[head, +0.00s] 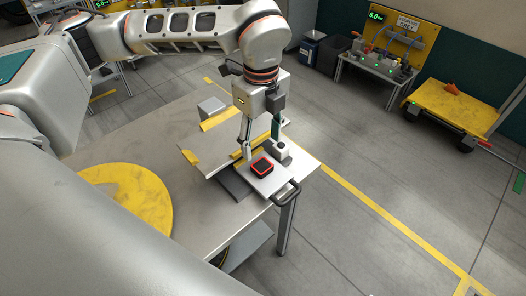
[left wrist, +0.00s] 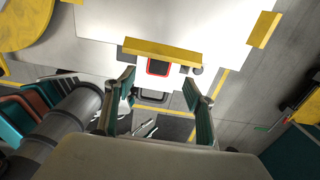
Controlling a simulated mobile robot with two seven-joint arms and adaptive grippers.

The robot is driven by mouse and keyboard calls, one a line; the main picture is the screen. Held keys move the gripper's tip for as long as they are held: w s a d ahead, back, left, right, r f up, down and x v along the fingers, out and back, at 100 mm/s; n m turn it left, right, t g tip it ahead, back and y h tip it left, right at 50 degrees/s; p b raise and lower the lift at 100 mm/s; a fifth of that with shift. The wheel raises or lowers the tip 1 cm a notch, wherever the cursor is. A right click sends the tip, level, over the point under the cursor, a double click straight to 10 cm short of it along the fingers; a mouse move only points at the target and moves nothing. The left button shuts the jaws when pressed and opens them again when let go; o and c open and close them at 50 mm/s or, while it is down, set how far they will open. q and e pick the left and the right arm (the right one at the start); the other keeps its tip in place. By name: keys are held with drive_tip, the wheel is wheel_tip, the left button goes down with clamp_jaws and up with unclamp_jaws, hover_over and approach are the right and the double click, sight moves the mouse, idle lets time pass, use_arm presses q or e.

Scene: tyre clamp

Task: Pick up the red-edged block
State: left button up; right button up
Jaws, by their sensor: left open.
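The red-edged block (head: 262,167) is small, with a black top and a red rim. It lies on a light plate with a dark handle (head: 287,194) near the table's front right corner. My left gripper (head: 262,149) points down and is open and empty, its fingers just behind and above the block in the head view. In the left wrist view the block (left wrist: 158,68) shows beyond and between the open fingers of my left gripper (left wrist: 159,84), apart from both. My right gripper is not in view.
A yellow bar (left wrist: 150,50) lies close to the block. A small grey post (head: 281,150) stands beside it. A yellow disc (head: 125,199) lies on the table (head: 205,200) at left. A yellow cart (head: 452,106) stands apart at right; the floor between is clear.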

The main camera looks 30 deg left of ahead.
sight(260, 163)
use_arm(q)
drive_tip(key=shift+w+a+f, duration=0.1)
drive_tip(key=shift+s+f, duration=0.2)
drive_tip(key=shift+f, duration=1)
wheel_tip(260, 163, down, 5)
drive_tip(key=shift+a+f, duration=0.1)
drive_tip(key=shift+a, duration=0.05)
drive_tip(key=shift+w, duration=0.1)
drive_tip(key=c, duration=1.2)
